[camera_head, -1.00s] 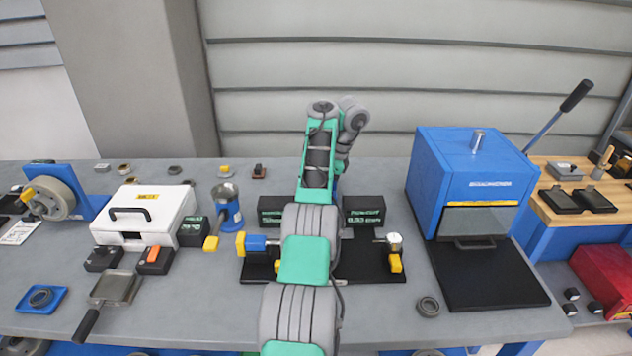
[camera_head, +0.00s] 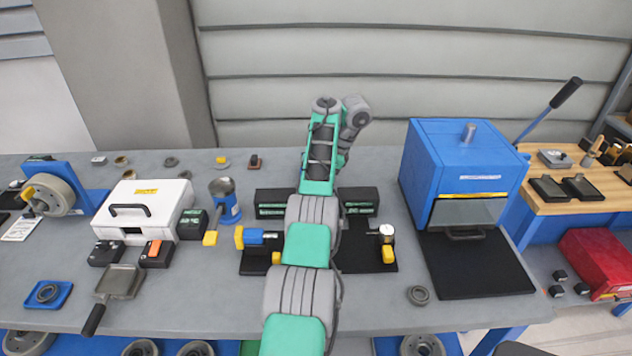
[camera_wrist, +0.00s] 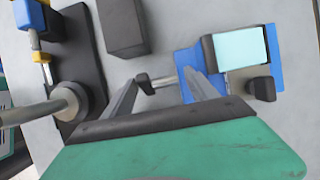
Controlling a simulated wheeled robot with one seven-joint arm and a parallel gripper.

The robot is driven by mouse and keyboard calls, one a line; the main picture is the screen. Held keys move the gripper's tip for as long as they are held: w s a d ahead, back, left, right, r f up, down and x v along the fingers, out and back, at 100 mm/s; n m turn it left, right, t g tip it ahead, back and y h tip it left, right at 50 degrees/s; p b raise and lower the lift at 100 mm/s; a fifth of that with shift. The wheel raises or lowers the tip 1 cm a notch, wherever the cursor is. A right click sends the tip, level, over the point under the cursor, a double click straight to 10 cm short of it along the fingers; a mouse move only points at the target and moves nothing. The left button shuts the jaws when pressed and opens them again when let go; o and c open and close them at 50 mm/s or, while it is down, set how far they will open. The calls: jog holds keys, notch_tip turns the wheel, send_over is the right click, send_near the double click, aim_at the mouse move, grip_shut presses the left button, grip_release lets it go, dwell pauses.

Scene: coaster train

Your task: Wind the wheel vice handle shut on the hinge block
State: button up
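In the wrist view, what looks like the wheel vice (camera_wrist: 192,60) is a blue body with dark jaw pieces. A pale blue block (camera_wrist: 240,48), which appears to be the hinge block, sits by a dark jaw; I cannot tell whether it is clamped. A silver rod with a black knob, seemingly the handle (camera_wrist: 147,84), sticks out to the left of the body. My gripper (camera_wrist: 157,75) is open, its two grey fingers spread on either side of the rod and knob; contact is unclear. In the head view, my arm hides the gripper and the vice.
A black gauge plate (camera_head: 365,256) lies beside my arm. A blue oven-like box (camera_head: 462,160) stands right and a white case (camera_head: 150,195) left. A dark block (camera_wrist: 123,28) and a grey round part with a rod (camera_wrist: 72,101) are near my gripper.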

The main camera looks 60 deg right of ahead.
jog(key=shift+w+a, duration=0.2)
jog(key=shift+d+r+p, duration=0.1)
jog(key=shift+r+p, duration=0.2)
jog(key=shift+p, duration=0.05)
jog(key=p+v, duration=0.7)
jog(key=p, duration=0.2)
jog(key=shift+s+r, duration=0.15)
